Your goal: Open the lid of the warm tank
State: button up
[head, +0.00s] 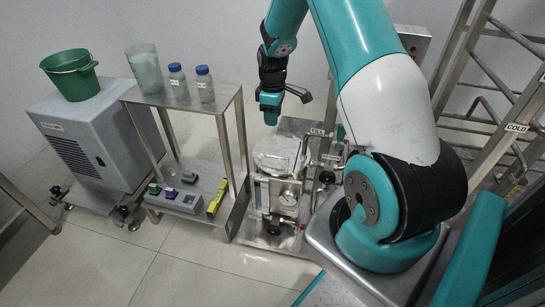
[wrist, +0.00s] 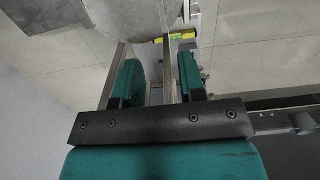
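A metal tank (head: 283,195) stands on the floor skid right of centre in the head view, with a gauge on its front. Its round grey lid (head: 272,155) looks shut and lies on top. I cannot read a label marking it as warm. My gripper (head: 270,108) hangs above and slightly behind the lid, apart from it. In the wrist view my gripper (wrist: 160,78) has its two teal fingers spread with nothing held between them. A round grey surface, probably the lid (wrist: 125,15), shows at the top edge there.
A steel shelf (head: 180,102) left of the tank bears a beaker and two blue-capped bottles. A grey cabinet (head: 85,130) with a green bucket (head: 70,75) stands further left. A metal frame labelled COLD (head: 517,127) is at right. Front floor is clear.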

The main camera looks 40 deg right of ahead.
aim_at(273, 155)
notch_tip(273, 155, down, 15)
jog(key=b, duration=0.3)
jog(key=shift+f, duration=0.15)
grip_shut()
